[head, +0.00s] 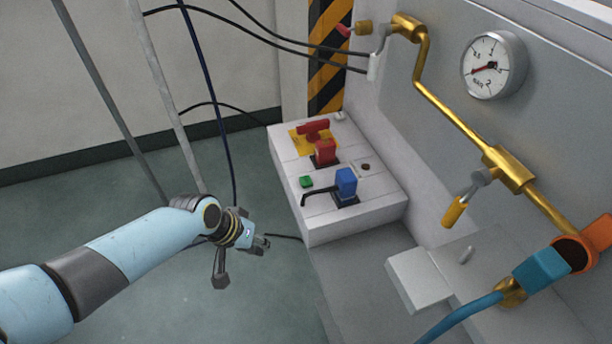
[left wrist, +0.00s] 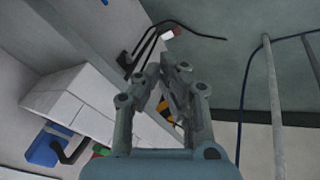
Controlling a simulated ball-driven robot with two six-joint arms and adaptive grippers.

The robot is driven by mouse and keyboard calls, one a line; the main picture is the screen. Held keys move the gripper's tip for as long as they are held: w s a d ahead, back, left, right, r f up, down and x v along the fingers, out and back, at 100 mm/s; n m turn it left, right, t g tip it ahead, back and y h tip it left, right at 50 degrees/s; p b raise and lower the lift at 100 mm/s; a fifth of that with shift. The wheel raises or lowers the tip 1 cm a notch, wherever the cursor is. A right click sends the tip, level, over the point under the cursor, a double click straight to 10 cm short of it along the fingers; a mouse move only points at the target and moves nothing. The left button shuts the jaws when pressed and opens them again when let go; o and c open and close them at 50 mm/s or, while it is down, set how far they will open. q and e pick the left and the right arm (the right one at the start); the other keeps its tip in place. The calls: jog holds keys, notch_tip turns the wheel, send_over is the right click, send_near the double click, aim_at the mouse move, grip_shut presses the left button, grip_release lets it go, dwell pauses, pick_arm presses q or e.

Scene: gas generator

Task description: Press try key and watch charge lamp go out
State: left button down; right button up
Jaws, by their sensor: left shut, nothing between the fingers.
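A white control box (head: 315,218) stands against the machine. A small green key (head: 306,182) sits on its top near the left edge, and its green also shows in the left wrist view (left wrist: 100,150). A small dark round spot (head: 365,167) lies behind the blue block; I cannot tell whether it is the charge lamp or whether it is lit. My left gripper (head: 264,243) is shut and empty, left of the box and apart from it. Its fingers meet in the left wrist view (left wrist: 163,72). My right gripper is not in view.
On the box are a red switch (head: 324,152) and a blue block (head: 346,183) with a black lever. A gauge (head: 493,65), a brass pipe (head: 440,90) and a teal hose coupling (head: 540,268) are on the right. Black cables hang behind.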

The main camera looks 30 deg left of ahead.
pick_arm(q)
jog(key=w+d+r+t+h+p, duration=0.1)
jog(key=w+r, duration=0.6)
jog(key=r, duration=0.3)
jog(key=w+d+r+t+h+p, duration=0.1)
jog(key=w+r+t, duration=0.1)
jog(key=w+r, duration=0.6)
notch_tip(320, 180, up, 3)
jog(key=shift+w+d+r+m+p, duration=0.2)
jog(key=shift+w+m+p, duration=0.1)
jog(key=shift+m, duration=0.1)
jog(key=shift+f, duration=0.15)
jog(key=b, duration=0.8)
send_over(304, 178)
notch_tip(304, 178, down, 8)
jog(key=shift+r, duration=0.2)
jog(key=shift+f, duration=0.45)
jog(key=shift+f, duration=0.15)
jog(key=shift+f+b, duration=0.3)
